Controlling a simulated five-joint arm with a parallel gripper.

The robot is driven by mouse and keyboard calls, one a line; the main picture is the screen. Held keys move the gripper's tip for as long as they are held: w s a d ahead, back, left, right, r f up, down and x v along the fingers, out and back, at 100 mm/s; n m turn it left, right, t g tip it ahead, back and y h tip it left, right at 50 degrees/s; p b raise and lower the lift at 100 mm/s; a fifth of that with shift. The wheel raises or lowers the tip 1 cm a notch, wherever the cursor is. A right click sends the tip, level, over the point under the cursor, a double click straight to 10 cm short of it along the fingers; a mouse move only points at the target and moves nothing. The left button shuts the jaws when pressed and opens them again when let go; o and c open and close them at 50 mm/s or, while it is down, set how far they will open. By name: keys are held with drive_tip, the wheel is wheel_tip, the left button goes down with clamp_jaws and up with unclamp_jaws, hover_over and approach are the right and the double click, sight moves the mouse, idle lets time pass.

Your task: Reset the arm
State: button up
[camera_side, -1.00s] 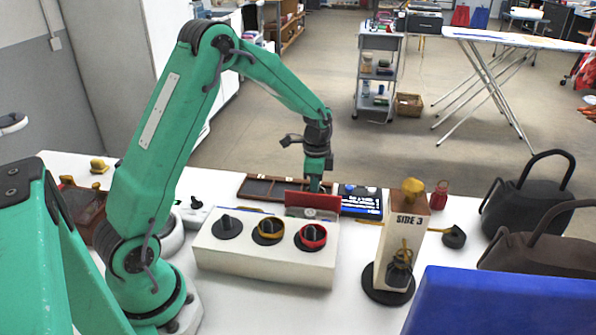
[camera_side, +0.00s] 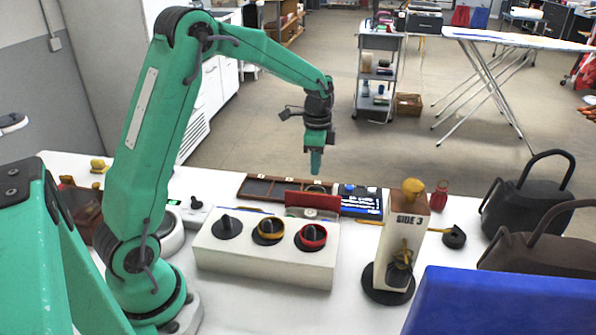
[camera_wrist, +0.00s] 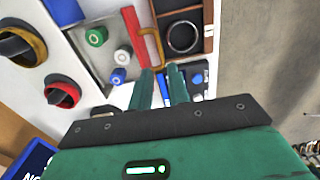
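My gripper (camera_side: 316,168) hangs pointing down in the side view, clear above the back part of the white table (camera_side: 190,180). In the wrist view its two green fingers (camera_wrist: 160,70) stand a little apart, with nothing seen held between them. Beyond the fingertips is a brown wooden tray (camera_side: 258,195) with compartments. A dark ring (camera_wrist: 184,36) lies in one compartment in the wrist view.
A white block (camera_side: 262,270) carries three dark knobs, two with yellow and red rings. The "SIDE 3" post (camera_side: 411,228) stands right of it. Bags (camera_side: 528,205) and a blue box (camera_side: 500,300) fill the right. Spools (camera_wrist: 96,37) lie near the tray.

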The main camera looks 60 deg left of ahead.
drive_tip(key=shift+r, duration=0.2)
drive_tip(key=s+d+r+n+t, duration=0.35)
drive_tip(key=s+d+r, duration=0.25)
drive_tip(key=s+r, duration=0.45)
drive_tip(key=s+d+n+t, duration=0.1)
drive_tip(key=s+d+n, duration=0.1)
drive_tip(key=s, duration=0.4)
drive_tip(key=s+d+r+n+t, duration=0.1)
drive_tip(key=s+d+n, duration=0.1)
drive_tip(key=s, duration=0.5)
drive_tip(key=shift+s+d+r+n, duration=0.3)
drive_tip(key=shift+d+n, duration=0.1)
drive_tip(key=shift+n, duration=0.35)
